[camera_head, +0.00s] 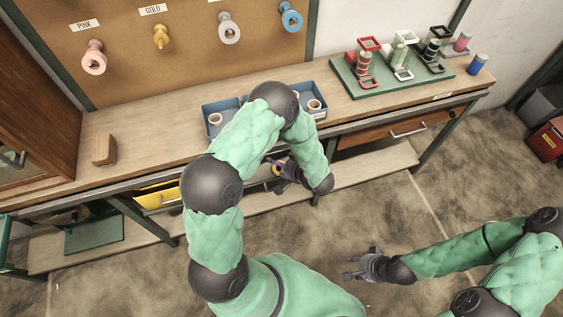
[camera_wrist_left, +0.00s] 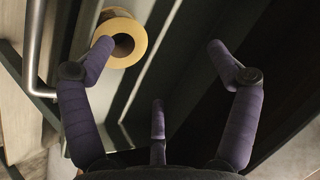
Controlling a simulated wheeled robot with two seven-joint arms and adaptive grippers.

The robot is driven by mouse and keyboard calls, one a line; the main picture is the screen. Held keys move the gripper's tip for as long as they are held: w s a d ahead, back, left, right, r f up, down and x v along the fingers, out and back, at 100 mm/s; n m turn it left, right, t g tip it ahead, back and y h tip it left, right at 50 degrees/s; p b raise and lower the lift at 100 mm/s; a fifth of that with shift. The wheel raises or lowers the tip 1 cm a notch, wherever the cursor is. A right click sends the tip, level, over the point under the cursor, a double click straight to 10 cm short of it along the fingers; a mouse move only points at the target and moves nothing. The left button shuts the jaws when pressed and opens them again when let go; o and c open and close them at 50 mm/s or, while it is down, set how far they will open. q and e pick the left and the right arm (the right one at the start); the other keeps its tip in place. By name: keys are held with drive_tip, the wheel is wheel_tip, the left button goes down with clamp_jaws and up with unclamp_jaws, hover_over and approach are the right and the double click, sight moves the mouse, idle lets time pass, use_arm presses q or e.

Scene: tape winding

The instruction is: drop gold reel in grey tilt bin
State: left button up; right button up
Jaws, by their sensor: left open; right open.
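The gold reel (camera_wrist_left: 138,42) shows in the left wrist view at the upper left, its round end with a dark hole turned to the camera. My left gripper (camera_wrist_left: 162,58) is open; its left finger overlaps the reel's edge, and the right finger is well apart from it. In the head view, my left gripper (camera_head: 287,172) is low in front of the bench, with a small gold patch beside it. A grey surface with a bar handle (camera_wrist_left: 33,50) lies left of the reel; I cannot tell whether it is the grey tilt bin. My right gripper (camera_head: 362,268) is open and empty over the floor.
A yellow tilt bin (camera_head: 157,198) stands under the bench (camera_head: 150,118) at left. Blue trays (camera_head: 218,107) with pale rings sit behind my left arm. A green rack (camera_head: 390,77) holds reels at right. A pegboard (camera_head: 110,60) hangs behind. A wooden block (camera_head: 104,149) is at left.

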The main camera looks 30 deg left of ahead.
use_arm(q)
drive_tip(key=shift+d, duration=0.1)
drive_tip(key=v, duration=1.2)
drive_tip(key=shift+w+f, duration=0.1)
idle(0.5)
drive_tip(key=d+f+m+t+h+p, duration=0.2)
drive_tip(key=d+f+h+p, duration=0.25)
drive_tip(key=f+h, duration=0.35)
drive_tip(key=s+d+f+g+h+p, duration=0.1)
drive_tip(key=s+d+g+h, duration=0.4)
drive_tip(key=s, duration=0.8)
drive_tip(key=shift+s+d+f+m+h, duration=0.25)
drive_tip(key=shift+d+f+m+h, duration=0.1)
drive_tip(key=shift+d+h, duration=0.35)
